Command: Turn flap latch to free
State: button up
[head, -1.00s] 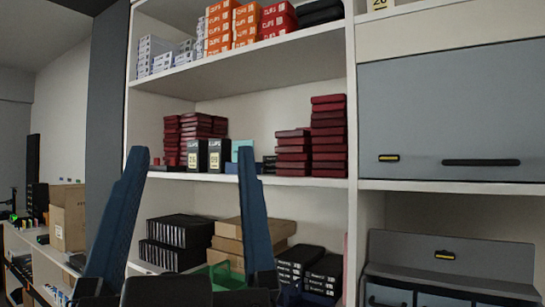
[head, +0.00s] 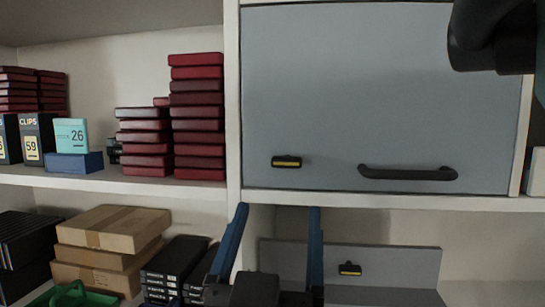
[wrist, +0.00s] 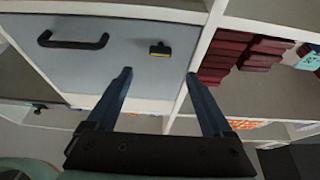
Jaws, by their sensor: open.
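The flap (head: 360,90) is a flat grey panel, shut, at upper right in the head view. Its latch (head: 287,162) is a small black piece with a yellow stripe near the flap's lower left corner. The latch also shows in the wrist view (wrist: 160,50), lying level along the panel. A black bar handle (head: 408,173) sits to its right. My gripper (head: 275,210) has two blue fingers, open and empty, below the latch in the head view. In the wrist view my gripper (wrist: 158,75) points towards the panel, with the latch showing beyond and between the fingertips.
A second grey flap (head: 365,260) with a similar black and yellow latch (head: 349,269) stands lower down. A white shelf upright (head: 233,110) borders the flap. Dark red boxes (head: 197,120) and cardboard boxes (head: 115,225) fill shelves at left.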

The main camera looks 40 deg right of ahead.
aim_at(286, 165)
jog(key=p+x, duration=0.4)
jog(key=x, duration=0.5)
jog(key=shift+w+d+r, duration=0.1)
jog(key=shift+w+d, duration=0.35)
jog(key=shift+w, duration=0.05)
grip_shut()
jog(key=shift+s, duration=0.1)
